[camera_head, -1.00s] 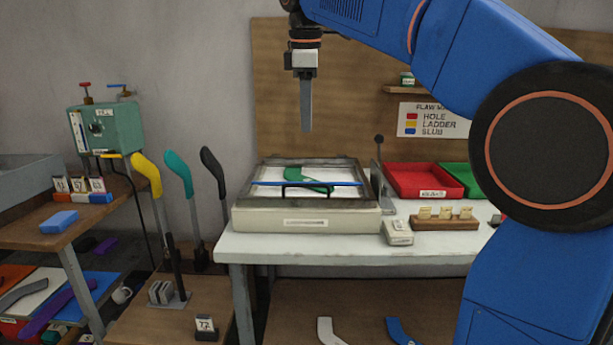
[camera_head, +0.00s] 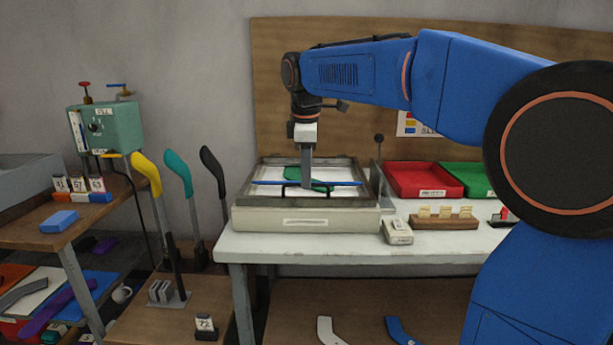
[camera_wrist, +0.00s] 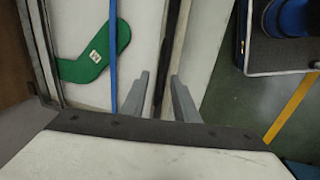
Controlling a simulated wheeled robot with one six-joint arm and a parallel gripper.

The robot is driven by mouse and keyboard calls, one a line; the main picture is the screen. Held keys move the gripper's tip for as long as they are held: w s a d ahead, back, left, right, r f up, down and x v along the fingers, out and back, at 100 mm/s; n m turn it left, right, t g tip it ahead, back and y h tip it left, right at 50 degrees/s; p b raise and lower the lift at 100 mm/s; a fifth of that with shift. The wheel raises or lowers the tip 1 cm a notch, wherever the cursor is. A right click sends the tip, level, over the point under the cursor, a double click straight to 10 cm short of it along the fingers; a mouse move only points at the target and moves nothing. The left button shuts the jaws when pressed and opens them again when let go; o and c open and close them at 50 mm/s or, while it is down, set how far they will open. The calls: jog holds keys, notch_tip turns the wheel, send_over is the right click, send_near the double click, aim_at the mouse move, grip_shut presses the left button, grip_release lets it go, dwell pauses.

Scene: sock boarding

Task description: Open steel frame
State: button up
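The dark steel frame (camera_head: 263,172) lies flat on top of a pale light box (camera_head: 300,222) at the front of the white table. A green sock (camera_head: 298,175) lies inside it, and it also shows in the wrist view (camera_wrist: 95,60). A thin blue bar (camera_head: 335,184) crosses the frame, with a black handle (camera_head: 318,192) at the front. My gripper (camera_head: 306,184) points down at the front part of the frame, close to the handle. In the wrist view its two fingers (camera_wrist: 160,98) are apart, with a dark bar between them. Contact cannot be told.
A dark lever (camera_head: 379,160) stands right of the box. Red (camera_head: 415,178) and green (camera_head: 470,178) trays lie farther right. A wooden holder (camera_head: 445,221) and small pale box (camera_head: 397,231) are at the table front. Yellow, teal and black sock forms (camera_head: 178,172) stand at the left.

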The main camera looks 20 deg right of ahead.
jog(key=shift+w+f, duration=0.1)
jog(key=shift+f, duration=0.3)
grip_shut()
dwell(1.3)
